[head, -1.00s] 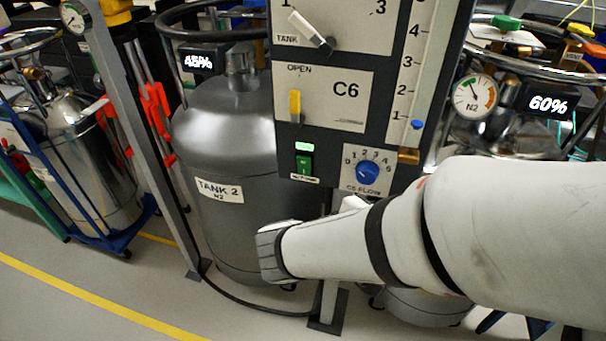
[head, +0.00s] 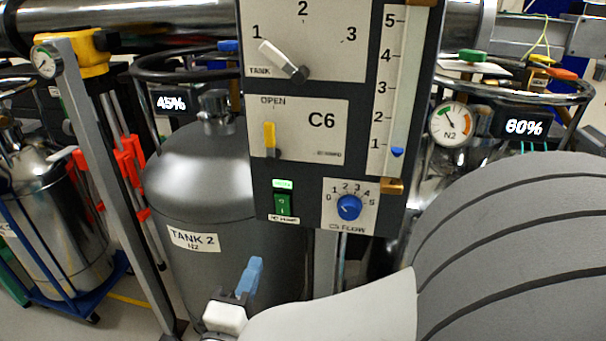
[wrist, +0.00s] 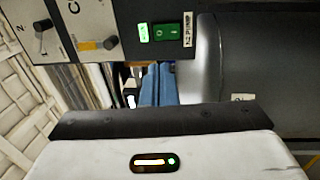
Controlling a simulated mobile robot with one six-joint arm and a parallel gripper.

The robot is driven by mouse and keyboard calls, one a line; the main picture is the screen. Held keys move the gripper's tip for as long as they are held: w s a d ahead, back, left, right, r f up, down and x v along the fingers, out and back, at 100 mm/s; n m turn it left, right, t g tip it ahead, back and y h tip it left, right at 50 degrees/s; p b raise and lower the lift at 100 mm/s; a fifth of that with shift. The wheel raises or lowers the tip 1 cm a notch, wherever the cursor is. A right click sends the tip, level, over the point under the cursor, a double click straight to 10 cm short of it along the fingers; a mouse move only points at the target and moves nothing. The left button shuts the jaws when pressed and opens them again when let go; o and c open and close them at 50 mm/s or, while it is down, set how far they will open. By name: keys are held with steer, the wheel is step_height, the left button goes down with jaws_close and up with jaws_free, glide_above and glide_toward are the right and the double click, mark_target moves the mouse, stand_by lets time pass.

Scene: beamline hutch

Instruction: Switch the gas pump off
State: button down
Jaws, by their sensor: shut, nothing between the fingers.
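The green rocker switch (head: 283,204) sits low on the dark control panel (head: 300,88), with a small lit green indicator (head: 283,184) above it. The label under the switch is too small to read in the head view. In the wrist view the switch (wrist: 167,31) and its lit indicator (wrist: 144,32) show at the top, beside a label that appears to read "PUMP". My gripper (head: 255,266), with blue fingers, is shut and empty, below and slightly left of the switch. In the wrist view its fingers (wrist: 158,84) point towards the panel's lower edge, apart from the switch.
A blue flow knob (head: 348,207) is right of the switch. A yellow-tipped valve lever (head: 269,138) and a tank selector (head: 285,62) are above. Grey Tank 2 (head: 195,170) stands behind, with a metal post (head: 115,170) to its left.

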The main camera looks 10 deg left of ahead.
mark_target(279, 201)
steer(key=w, duration=0.4)
steer(key=w+r, duration=0.1)
steer(key=w, duration=0.4)
steer(key=w+d, duration=0.1)
steer(key=w, duration=0.3)
steer(key=shift+w+r, duration=0.25)
steer(key=shift+r, duration=0.05)
